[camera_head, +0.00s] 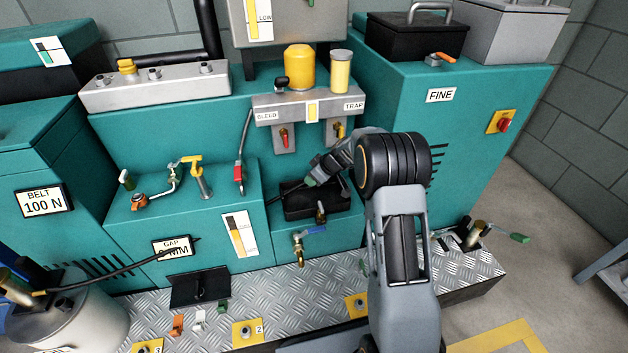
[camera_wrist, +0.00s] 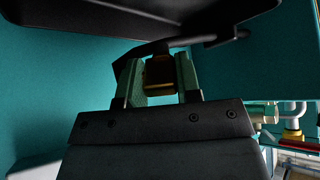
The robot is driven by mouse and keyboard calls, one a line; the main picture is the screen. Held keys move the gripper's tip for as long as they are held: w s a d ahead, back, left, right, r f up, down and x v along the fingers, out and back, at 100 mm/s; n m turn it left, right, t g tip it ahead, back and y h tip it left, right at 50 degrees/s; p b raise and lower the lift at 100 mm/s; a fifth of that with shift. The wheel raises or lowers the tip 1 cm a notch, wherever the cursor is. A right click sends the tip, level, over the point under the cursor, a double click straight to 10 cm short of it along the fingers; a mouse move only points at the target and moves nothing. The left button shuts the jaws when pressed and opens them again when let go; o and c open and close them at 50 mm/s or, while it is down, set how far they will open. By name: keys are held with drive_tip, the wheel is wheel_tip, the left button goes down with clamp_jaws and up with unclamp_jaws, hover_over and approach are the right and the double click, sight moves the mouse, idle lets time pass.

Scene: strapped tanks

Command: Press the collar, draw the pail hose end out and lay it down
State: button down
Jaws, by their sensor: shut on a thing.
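My gripper (camera_head: 312,181) is over the black tray (camera_head: 331,208) at the middle of the bench. In the wrist view its two green fingers (camera_wrist: 158,78) are shut on a brass hose end (camera_wrist: 159,72), with dark hose (camera_wrist: 130,62) beside it. In the head view a short stretch of black hose (camera_head: 286,195) runs left from the gripper. The pale pail (camera_head: 88,328) stands at the lower left. Black hose (camera_head: 110,275) runs from beside a brass fitting (camera_head: 18,289) there, rightward past the GAP label. I cannot tell whether the two hose stretches join.
A brass tap with a blue handle (camera_head: 312,231) sticks out below the tray. A red-handled lever (camera_head: 239,172) and a yellow-topped pipe (camera_head: 202,180) stand to its left. The tread-plate step (camera_head: 285,300) carries small blocks and numbered yellow plates; bare plate lies between them.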

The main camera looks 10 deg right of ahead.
drive_tip(key=shift+f+b, duration=0.85)
drive_tip(key=shift+f, duration=2.2)
drive_tip(key=c, duration=0.7)
unclamp_jaws()
drive_tip(key=shift+c, duration=0.2)
drive_tip(key=p+v, duration=0.3)
drive_tip(key=v, duration=1.1)
drive_tip(key=shift+p, duration=0.3)
drive_tip(key=shift+f, duration=0.1)
